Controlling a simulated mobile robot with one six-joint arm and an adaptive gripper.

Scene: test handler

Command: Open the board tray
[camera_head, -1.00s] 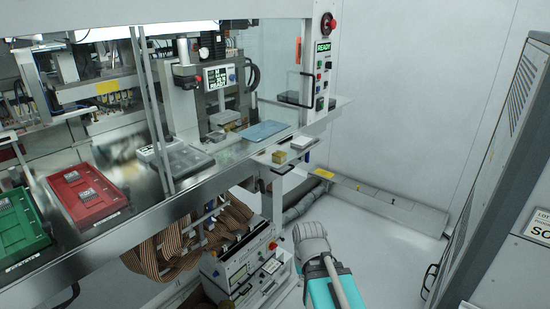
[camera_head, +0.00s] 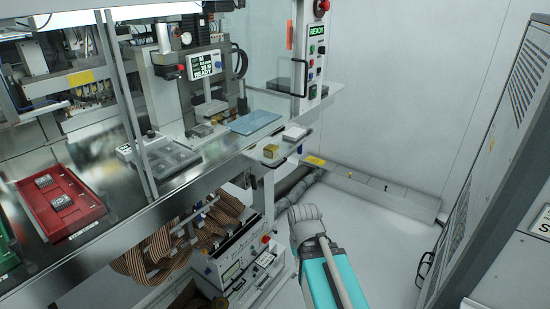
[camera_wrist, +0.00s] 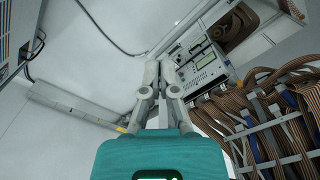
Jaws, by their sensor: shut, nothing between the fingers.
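No part is clearly marked as the board tray, so I cannot tell which one it is. In the head view a red tray (camera_head: 32,200) with small dark-topped parts lies on the bench at the left. A grey sectioned tray (camera_head: 178,158) lies further right, in front of the test press. My gripper (camera_wrist: 158,68) shows in the wrist view with its grey fingers together and nothing between them. It is in open air, below bench level, apart from the bench trays.
A blue mat (camera_head: 255,122) lies on the bench near the READY control panel (camera_head: 313,70). Under the bench are brown ribbon cables (camera_head: 160,250) and an instrument (camera_head: 240,262); both show in the wrist view. A tall grey cabinet (camera_head: 490,150) stands right. Pale floor lies between.

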